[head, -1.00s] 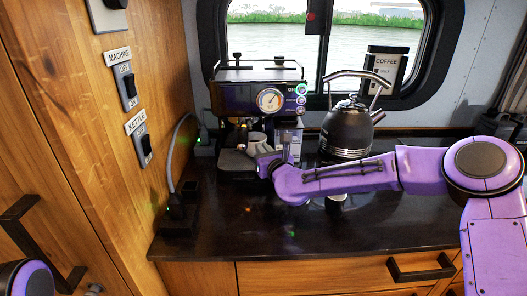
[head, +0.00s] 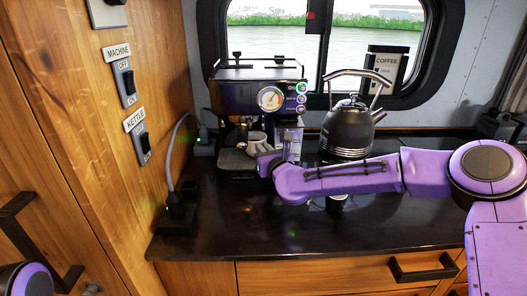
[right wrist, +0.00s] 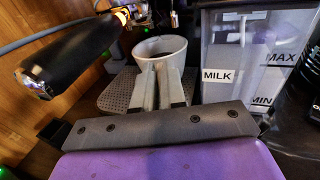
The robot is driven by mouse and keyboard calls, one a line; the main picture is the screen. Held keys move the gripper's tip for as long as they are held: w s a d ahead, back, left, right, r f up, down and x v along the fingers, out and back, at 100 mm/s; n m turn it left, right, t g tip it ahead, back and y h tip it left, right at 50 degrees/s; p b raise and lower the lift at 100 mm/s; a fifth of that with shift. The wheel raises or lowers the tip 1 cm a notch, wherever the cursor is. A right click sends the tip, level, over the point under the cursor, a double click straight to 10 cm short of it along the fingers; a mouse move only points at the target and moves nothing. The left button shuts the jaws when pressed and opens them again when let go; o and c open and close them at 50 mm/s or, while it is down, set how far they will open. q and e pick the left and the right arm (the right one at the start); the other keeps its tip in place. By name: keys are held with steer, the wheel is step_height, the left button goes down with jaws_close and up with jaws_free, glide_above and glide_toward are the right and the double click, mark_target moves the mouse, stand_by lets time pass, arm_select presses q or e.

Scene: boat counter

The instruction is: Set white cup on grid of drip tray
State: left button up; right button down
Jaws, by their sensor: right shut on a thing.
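The white cup (right wrist: 160,48) is between the fingertips of my right gripper (right wrist: 163,82), which is shut on its near side. In the head view the cup (head: 256,137) looks small, in front of the coffee machine (head: 240,98) and partly behind my gripper (head: 262,152). The drip tray's grid (right wrist: 122,92) lies under and around the cup in the right wrist view; the tray (head: 234,161) also shows in the head view. The cup looks upright over the grid. Its base is hidden by the fingers, so I cannot tell whether it touches. My left gripper is out of view.
A black handle (right wrist: 60,55) juts out left of the cup. A clear milk container (right wrist: 245,60) stands close on its right. The dark kettle (head: 346,130) is further right. The front counter (head: 260,225) is clear. A power cord (head: 173,155) runs along the left.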

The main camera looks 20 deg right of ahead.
steer(key=shift+f+b, duration=0.4)
steer(key=shift+b, duration=0.05)
steer(key=c, duration=1.1)
jaws_free()
steer(key=shift+r, duration=0.1)
steer(key=shift+s, duration=0.15)
steer(key=s, duration=0.3)
steer(key=s+b, duration=0.1)
steer(key=s, duration=0.3)
steer(key=s+b, duration=0.1)
steer(key=s, duration=0.2)
steer(key=shift+s+d+r, duration=0.15)
steer(key=shift+d, duration=0.2)
